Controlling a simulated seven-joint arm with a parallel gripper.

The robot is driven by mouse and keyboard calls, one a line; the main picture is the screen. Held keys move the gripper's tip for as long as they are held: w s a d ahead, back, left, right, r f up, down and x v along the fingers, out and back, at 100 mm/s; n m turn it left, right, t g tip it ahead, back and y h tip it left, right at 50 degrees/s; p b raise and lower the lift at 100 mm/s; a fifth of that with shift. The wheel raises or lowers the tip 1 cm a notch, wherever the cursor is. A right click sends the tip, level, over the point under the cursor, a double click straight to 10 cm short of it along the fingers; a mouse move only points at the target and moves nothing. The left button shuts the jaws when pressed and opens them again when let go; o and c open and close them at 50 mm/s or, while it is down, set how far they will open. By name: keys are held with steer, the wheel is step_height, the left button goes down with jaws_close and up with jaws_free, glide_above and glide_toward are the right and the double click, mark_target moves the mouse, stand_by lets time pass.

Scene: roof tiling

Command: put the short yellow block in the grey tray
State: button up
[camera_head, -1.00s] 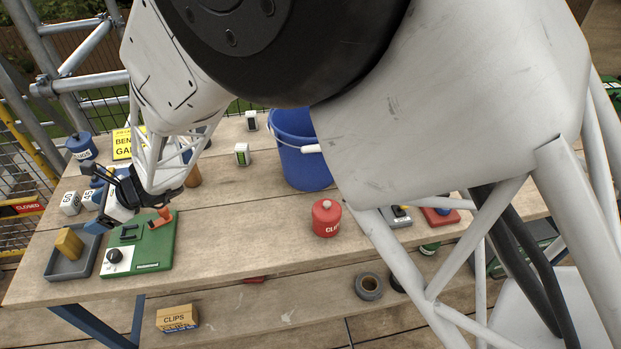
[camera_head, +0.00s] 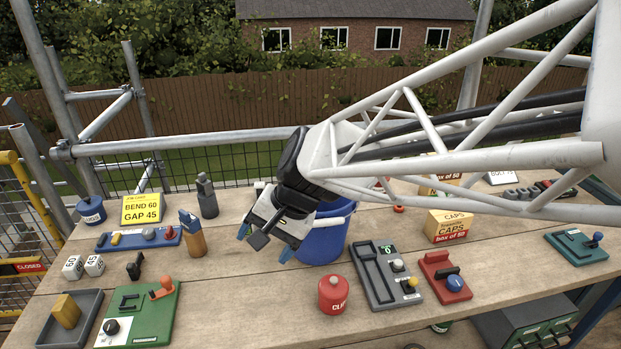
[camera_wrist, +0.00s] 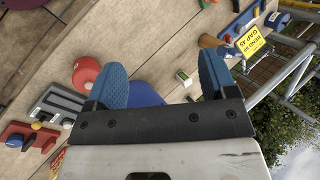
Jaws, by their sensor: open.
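The short yellow block (camera_head: 66,311) stands inside the grey tray (camera_head: 88,325) at the front left of the bench in the head view. It appears to stand upright in the tray, with bare tray floor around it. My gripper (camera_head: 262,243) is open and empty, up in the air in front of the blue bucket, well to the right of the tray. In the wrist view its two blue fingers (camera_wrist: 163,85) are spread apart with nothing between them. The block and tray do not show in the wrist view.
A green board (camera_head: 140,318) with an orange lever stands beside the tray. The blue bucket (camera_head: 322,240), red tin (camera_head: 332,295), grey slotted panel (camera_head: 385,275) and red switch box (camera_head: 445,278) stand to the right. The bench front between green board and red tin is clear.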

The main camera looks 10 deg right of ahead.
steer(key=s+d+r+n+h, duration=0.1)
steer(key=s+d+n+h, duration=0.1)
steer(key=s+d, duration=0.3)
steer(key=s+d+n+t+h, duration=0.1)
steer(key=s+d+h, duration=0.3)
steer(key=d, duration=0.9)
steer(key=shift+s+r+n+t, duration=0.35)
steer(key=shift+s+n, duration=0.15)
steer(key=shift+s, duration=0.65)
